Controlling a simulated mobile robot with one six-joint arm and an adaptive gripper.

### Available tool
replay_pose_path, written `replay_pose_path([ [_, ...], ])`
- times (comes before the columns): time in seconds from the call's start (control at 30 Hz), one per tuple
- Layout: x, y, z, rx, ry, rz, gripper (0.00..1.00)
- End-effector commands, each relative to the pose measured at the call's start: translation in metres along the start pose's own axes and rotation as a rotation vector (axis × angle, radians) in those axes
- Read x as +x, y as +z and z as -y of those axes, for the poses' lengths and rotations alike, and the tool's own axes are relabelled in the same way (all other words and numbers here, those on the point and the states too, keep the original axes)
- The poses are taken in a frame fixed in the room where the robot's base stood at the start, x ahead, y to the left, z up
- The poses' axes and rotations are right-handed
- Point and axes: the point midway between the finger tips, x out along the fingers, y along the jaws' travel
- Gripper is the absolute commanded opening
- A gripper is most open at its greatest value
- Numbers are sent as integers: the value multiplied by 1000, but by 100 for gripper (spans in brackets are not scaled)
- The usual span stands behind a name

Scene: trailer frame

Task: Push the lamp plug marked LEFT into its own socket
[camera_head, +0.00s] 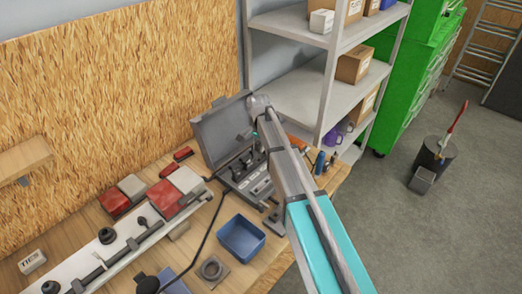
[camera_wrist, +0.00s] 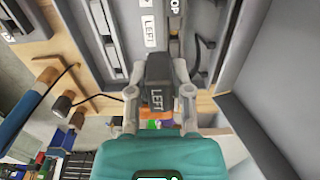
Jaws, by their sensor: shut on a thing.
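The dark plug marked LEFT (camera_wrist: 157,88) is in the middle of the wrist view, its label facing the camera. My gripper (camera_wrist: 158,92) is shut on it, with one finger on each side. Just beyond the plug is a grey panel with a white LEFT label (camera_wrist: 149,29). The plug's front end points at the panel; I cannot tell whether it is in a socket. In the head view, an open grey case (camera_head: 222,128) stands on the bench, and my arm reaches to it. The arm hides part of the case, and the plug is too small to make out there.
A blue bin (camera_head: 241,238) stands on the bench before the case. Red and white lamps (camera_head: 170,195) and a pale frame bar (camera_head: 125,250) lie to the left. A dark cable (camera_head: 208,228) runs across the bench. Metal shelves (camera_head: 300,92) stand close behind my arm.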

Motion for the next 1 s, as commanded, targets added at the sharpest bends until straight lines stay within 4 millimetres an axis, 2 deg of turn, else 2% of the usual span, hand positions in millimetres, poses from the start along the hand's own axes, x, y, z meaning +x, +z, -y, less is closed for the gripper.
replay_pose_path([
  [0.3, 5, -14, 20, 0, 0, 0, 8],
  [0.73, 6, -14, 21, 0, 0, 0, 8],
  [1.0, 18, -14, 20, 0, 0, 0, 8],
])
